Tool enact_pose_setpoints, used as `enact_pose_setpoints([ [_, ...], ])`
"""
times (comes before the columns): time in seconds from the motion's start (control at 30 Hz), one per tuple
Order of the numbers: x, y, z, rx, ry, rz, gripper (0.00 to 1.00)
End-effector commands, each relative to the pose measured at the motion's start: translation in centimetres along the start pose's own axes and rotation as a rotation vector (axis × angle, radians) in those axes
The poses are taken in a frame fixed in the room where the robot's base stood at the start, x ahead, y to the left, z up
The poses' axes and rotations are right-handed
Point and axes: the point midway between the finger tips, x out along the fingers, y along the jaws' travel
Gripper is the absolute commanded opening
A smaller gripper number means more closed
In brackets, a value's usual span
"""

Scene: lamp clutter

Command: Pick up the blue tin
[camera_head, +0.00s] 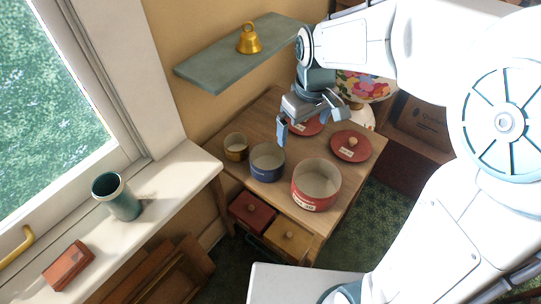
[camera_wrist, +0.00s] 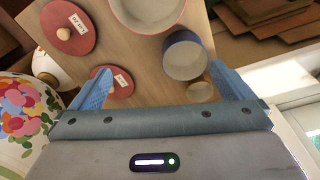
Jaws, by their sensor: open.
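The blue tin (camera_head: 267,167) stands upright and open-topped on the small wooden table, between a small brown-gold tin (camera_head: 236,148) and a larger red tin (camera_head: 316,190). In the wrist view the blue tin (camera_wrist: 184,56) shows its pale inside, right of centre and nearer the right finger. My gripper (camera_head: 309,120) is open and empty above the table, behind and to the right of the blue tin in the head view. Its fingers (camera_wrist: 161,76) are spread apart in the wrist view, and neither clearly touches the tin.
Two red lids (camera_head: 351,147) lie behind the tins, one partly hidden by my gripper. A flowered lamp (camera_head: 362,86) stands beyond. A shelf with a brass bell (camera_head: 249,38) hangs above. A teal cup (camera_head: 117,197) and reddish box (camera_head: 68,265) sit on the windowsill. Drawers (camera_head: 287,241) protrude at the table's front.

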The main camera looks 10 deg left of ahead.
Motion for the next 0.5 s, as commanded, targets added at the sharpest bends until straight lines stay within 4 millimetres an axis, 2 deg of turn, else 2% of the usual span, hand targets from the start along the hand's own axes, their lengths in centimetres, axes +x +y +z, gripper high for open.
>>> enact_pose_setpoints([
  [0.03, 3.6, -0.9, -1.5, -0.062, -0.022, -0.01, 1.0],
  [0.2, 9.1, -3.4, -5.2, -0.227, -0.065, -0.03, 1.0],
  [0.3, 11.1, -4.4, -6.4, -0.287, -0.08, -0.037, 1.0],
  [0.5, 13.1, -5.2, -7.2, -0.332, -0.094, -0.042, 1.0],
])
